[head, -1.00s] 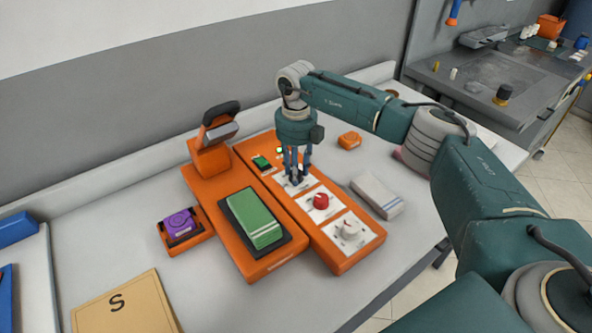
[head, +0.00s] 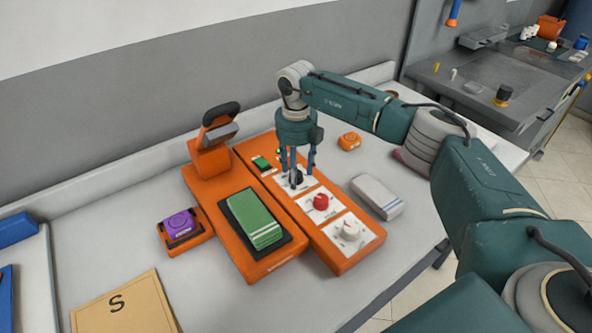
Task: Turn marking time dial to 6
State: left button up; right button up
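An orange machine panel (head: 328,248) carries three dials in a row on white plates: a black dial (head: 297,179) farthest back, a red dial (head: 320,202) in the middle and a white dial (head: 349,230) in front. Their labels and numbers are too small to read, so I cannot tell which is the marking time dial or its setting. My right gripper (head: 298,176) points down over the black dial, its fingers spread around it and partly hiding it and its plate. My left gripper is not in view.
Left of the dials, a green folded stack (head: 252,217) lies on the orange machine, below a press head (head: 212,152). A grey-white block (head: 376,196) and a small orange item (head: 349,141) lie right of the panel.

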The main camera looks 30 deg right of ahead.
jog(key=shift+r, duration=0.2)
notch_tip(320, 180, up, 12)
jog(key=shift+f, duration=0.2)
dwell(0.5)
